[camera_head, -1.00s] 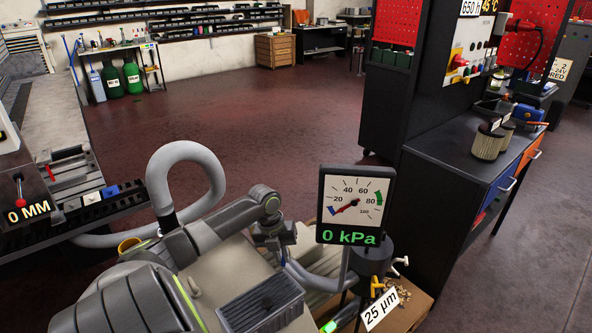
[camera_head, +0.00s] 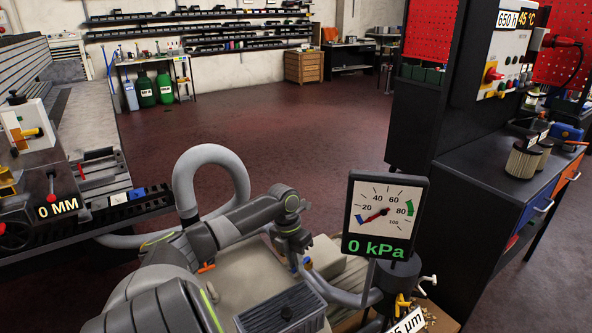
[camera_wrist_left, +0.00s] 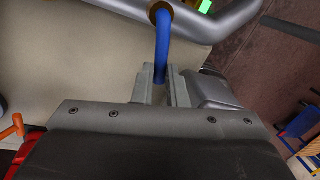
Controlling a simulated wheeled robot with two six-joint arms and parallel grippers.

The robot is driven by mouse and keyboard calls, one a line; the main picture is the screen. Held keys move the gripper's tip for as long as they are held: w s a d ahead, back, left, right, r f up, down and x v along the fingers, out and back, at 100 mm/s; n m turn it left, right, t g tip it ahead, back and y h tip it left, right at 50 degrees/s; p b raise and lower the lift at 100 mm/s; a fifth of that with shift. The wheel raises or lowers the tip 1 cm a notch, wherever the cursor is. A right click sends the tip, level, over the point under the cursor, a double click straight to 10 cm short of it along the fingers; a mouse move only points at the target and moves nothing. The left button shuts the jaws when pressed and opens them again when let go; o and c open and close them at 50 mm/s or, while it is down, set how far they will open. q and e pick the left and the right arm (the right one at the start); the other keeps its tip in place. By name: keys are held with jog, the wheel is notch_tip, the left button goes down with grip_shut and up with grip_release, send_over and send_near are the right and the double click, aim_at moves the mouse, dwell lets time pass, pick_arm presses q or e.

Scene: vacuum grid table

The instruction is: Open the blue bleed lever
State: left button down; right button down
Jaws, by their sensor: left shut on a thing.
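The blue bleed lever (camera_wrist_left: 162,40) is a blue rod in the left wrist view. It runs up from between my left gripper's fingers to a brass-coloured fitting (camera_wrist_left: 160,10) by a grey pipe. My left gripper (camera_wrist_left: 160,78) is shut on the lever's near end. In the head view my left gripper (camera_head: 301,246) is low over the pale machine top, left of the gauge; the lever is mostly hidden there. The gauge (camera_head: 386,216) shows 0 kPa. My right gripper is not in view.
A grey hose (camera_head: 208,160) loops up behind my left arm. A black cylinder (camera_head: 399,276) with yellow and white handles stands below the gauge. A dark bench (camera_head: 470,165) with filters is at the right. An orange lever (camera_wrist_left: 12,127) shows in the left wrist view.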

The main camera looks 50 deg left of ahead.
pick_arm(q)
jog(key=shift+w, duration=0.1)
jog(key=c, duration=1.5)
grip_release()
jog(key=shift+o, duration=0.2)
jog(key=s+a+r+p, duration=0.1)
jog(key=a+r, duration=0.2)
jog(key=r, duration=1.4)
jog(key=shift+a, duration=0.15)
